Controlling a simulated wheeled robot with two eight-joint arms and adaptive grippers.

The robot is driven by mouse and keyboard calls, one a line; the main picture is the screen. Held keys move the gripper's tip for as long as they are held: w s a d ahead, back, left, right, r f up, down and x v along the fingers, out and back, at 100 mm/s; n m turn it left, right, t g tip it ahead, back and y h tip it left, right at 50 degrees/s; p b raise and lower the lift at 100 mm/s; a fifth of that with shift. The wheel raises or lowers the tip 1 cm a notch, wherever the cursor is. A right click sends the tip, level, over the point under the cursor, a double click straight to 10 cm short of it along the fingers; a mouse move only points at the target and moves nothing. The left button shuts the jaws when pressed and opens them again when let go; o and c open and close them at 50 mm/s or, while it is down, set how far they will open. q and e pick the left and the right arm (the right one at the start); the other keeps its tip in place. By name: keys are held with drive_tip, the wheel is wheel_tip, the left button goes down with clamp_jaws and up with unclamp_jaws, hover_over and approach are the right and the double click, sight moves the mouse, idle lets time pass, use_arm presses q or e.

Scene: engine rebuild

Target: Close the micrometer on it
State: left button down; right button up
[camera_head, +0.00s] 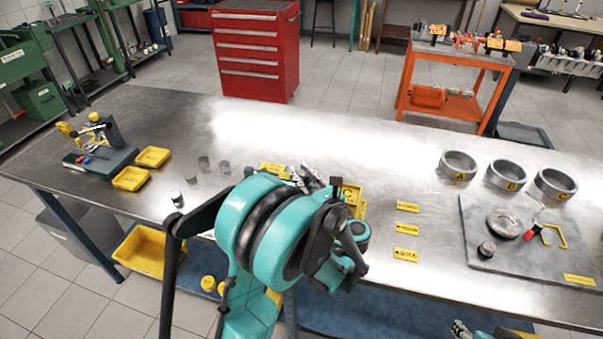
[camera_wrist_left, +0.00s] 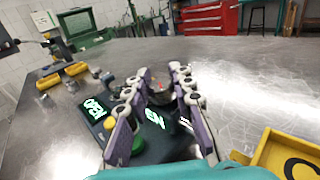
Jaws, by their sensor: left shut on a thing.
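My left gripper (camera_head: 308,178) is low over the middle of the bench, its fingers partly hidden behind my teal arm. In the left wrist view its two purple-padded fingers (camera_wrist_left: 160,98) close on a small dark round part that shows a red spot. A dark panel with glowing green lettering (camera_wrist_left: 155,120) lies beneath the fingers. I cannot tell for sure which thing is the micrometer. A small piece of my right gripper (camera_head: 462,328) shows at the bottom edge; its fingertips are unclear.
Three grey rings (camera_head: 458,165) stand at the right of the bench. Yellow labels (camera_head: 406,230) lie left of the mat. Two yellow trays (camera_head: 131,178) and small grey cylinders (camera_head: 177,198) are at the left. A yellow bin (camera_wrist_left: 285,155) is beside the left gripper. The bench's back middle is clear.

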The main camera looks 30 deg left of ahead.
use_arm(q)
drive_tip(key=shift+w+n+g+y, duration=0.1)
drive_tip(key=shift+n+g+y, duration=0.45)
drive_tip(key=shift+g, duration=0.25)
drive_tip(key=c, duration=1.3)
unclamp_jaws()
drive_tip(key=v, duration=1.2)
drive_tip(key=shift+r, duration=0.1)
